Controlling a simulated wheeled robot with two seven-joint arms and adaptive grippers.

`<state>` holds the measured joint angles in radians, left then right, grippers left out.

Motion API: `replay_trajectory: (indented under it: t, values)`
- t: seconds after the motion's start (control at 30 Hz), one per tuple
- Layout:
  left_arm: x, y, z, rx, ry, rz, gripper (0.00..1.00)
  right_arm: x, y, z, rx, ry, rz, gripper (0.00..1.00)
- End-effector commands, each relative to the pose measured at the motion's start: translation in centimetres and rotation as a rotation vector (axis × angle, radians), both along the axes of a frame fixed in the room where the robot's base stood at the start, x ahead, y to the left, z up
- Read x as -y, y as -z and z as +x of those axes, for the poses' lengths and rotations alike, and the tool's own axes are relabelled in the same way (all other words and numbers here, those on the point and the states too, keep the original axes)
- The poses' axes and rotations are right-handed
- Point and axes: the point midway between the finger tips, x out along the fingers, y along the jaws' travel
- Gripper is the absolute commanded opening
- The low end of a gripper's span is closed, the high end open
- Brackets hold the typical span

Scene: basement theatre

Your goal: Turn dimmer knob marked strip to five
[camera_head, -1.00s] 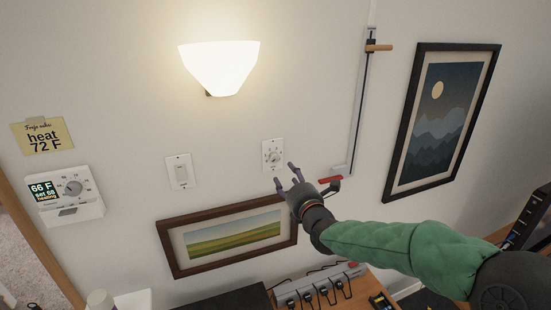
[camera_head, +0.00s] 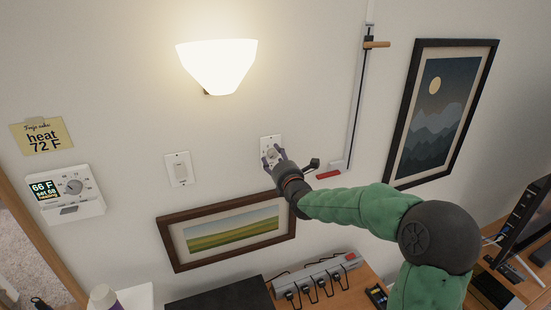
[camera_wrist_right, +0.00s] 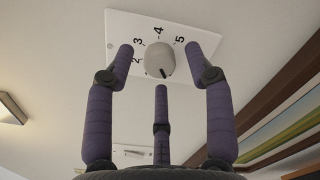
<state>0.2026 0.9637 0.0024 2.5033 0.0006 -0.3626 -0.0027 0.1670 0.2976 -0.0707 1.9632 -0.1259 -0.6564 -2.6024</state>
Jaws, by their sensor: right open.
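The dimmer is a white wall plate (camera_head: 266,140) with a round pale knob; it also shows in the right wrist view (camera_wrist_right: 195,80). There its knob (camera_wrist_right: 160,58) has a dark mark low on its face, and the numbers 2, 3, 4 and 5 arc around it. A label "strip" is not readable. My right gripper (camera_head: 273,155) is at the plate, open, its fingers on either side of the knob. In the wrist view the fingertips (camera_wrist_right: 163,50) flank the knob with gaps, and a third finger is below it. My left gripper is not in view.
A white rocker switch (camera_head: 179,169) is left of the dimmer. A framed landscape (camera_head: 165,245) hangs just below. A vertical rail with a red part (camera_head: 328,174) stands right of my gripper. A thermostat (camera_head: 88,190) is at far left, and a power strip (camera_head: 345,262) lies below.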

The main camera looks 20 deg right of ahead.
Motion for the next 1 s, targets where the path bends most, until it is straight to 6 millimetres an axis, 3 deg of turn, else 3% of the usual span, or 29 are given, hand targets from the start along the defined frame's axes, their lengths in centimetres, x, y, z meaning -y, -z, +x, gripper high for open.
replay_trajectory:
  t: [0.2,0.4,0.73,1.0]
  values:
    - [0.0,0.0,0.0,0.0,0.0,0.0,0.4,0.0,0.0,0.0,0.0,0.0,0.0,0.51]
    - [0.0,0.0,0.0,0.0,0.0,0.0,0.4,0.0,0.0,0.0,0.0,0.0,0.0,0.0]
    - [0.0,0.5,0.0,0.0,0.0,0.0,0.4,0.0,0.2,0.0,0.001,-0.001,0.029,0.0]
    - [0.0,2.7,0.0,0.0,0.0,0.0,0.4,-0.1,0.4,0.0,0.01,-0.001,0.176,0.0]
